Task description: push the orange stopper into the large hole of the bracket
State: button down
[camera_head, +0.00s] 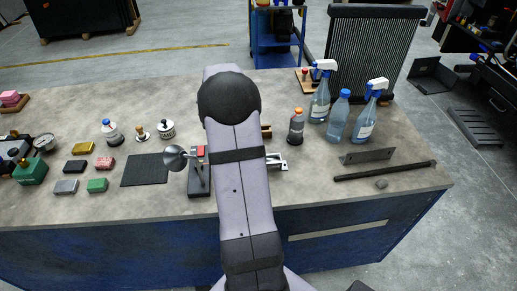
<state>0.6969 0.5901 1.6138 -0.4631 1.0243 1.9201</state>
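I cannot pick out the orange stopper for certain. A small orange cap (298,111) tops a dark bottle (296,130) right of my arm; I cannot tell whether it is the stopper. A dark flat metal piece (367,156) lies on the right of the bench and may be the bracket, but I can make out no large hole in it. My arm reaches up the middle of the picture and covers part of the bench. My gripper is not in view, so what it holds is hidden.
Spray bottles (321,95) stand at the back right of the bench (330,200). A dark bar (385,171) lies near the right front. A metal disc on a stand (175,158) is just left of my arm. A black mat (145,170) and several small blocks lie further left.

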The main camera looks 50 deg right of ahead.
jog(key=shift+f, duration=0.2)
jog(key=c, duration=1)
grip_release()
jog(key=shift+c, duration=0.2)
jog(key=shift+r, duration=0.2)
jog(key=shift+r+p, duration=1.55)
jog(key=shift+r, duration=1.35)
